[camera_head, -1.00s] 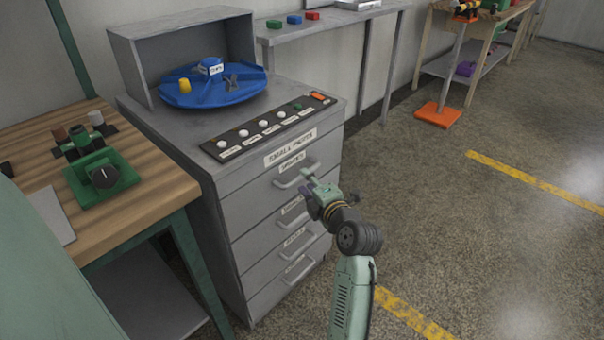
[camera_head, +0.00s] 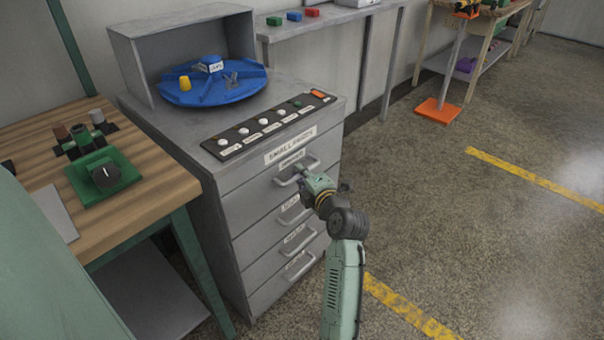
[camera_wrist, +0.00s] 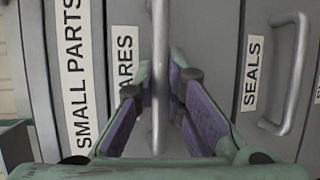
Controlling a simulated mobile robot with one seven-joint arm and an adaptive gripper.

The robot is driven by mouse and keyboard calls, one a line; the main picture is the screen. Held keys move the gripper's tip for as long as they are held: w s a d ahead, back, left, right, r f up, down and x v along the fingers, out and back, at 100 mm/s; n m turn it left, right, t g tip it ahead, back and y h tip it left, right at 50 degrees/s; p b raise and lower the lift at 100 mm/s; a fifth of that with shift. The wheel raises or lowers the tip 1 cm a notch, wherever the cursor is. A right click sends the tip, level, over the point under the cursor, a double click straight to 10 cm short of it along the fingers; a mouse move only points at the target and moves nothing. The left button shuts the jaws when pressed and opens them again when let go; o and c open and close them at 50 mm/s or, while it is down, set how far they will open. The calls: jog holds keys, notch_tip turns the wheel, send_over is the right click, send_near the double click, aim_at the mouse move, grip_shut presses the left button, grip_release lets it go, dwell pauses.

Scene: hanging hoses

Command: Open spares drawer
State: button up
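The spares drawer (camera_head: 245,197) is the top drawer of a grey cabinet and is shut. Its label (camera_wrist: 125,65) is partly hidden in the wrist view and shows "ARES". Its grey bar handle (camera_wrist: 160,50) runs up the middle of that view. My gripper (camera_wrist: 157,88) is open, with purple-padded fingers on either side of the handle. I see gaps between the pads and the bar, and cannot tell whether either finger touches it. In the head view my gripper (camera_head: 305,177) is at the top drawer's handle and hides part of it.
The seals drawer handle (camera_wrist: 290,75) is beside my right finger in the wrist view. The cabinet top (camera_head: 185,125) holds a blue turntable (camera_head: 225,92) and a strip of labelled knobs (camera_head: 265,125). A wooden workbench (camera_head: 150,180) stands left.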

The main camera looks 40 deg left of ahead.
grip_shut()
jog(key=shift+d+f, duration=0.1)
dwell(0.4)
